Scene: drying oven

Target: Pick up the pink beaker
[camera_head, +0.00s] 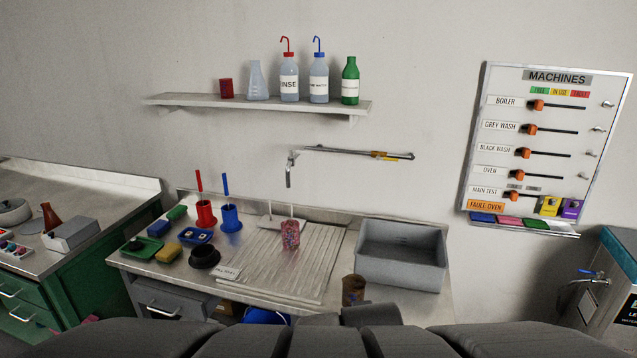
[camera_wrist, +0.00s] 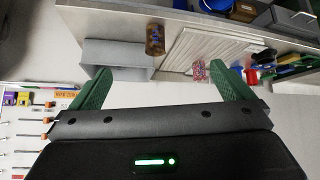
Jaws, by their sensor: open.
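The pink beaker (camera_head: 290,235), pink with a mottled pattern, stands upright on the ribbed draining board (camera_head: 262,268) at the sink bench. In the wrist view, which is upside down, the pink beaker (camera_wrist: 199,70) shows near the right finger's tip, beyond it. My gripper (camera_wrist: 160,66) has two green fingers spread wide with nothing between them. It is apart from the beaker. My gripper cannot be made out in the head view.
A brown jar (camera_head: 353,290) stands at the bench's front edge, right of the beaker. A grey basin (camera_head: 402,256) is right of the board. Red (camera_head: 206,214) and blue (camera_head: 230,219) brush holders stand left. A shelf (camera_head: 258,104) with bottles and a tap (camera_head: 291,168) are above.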

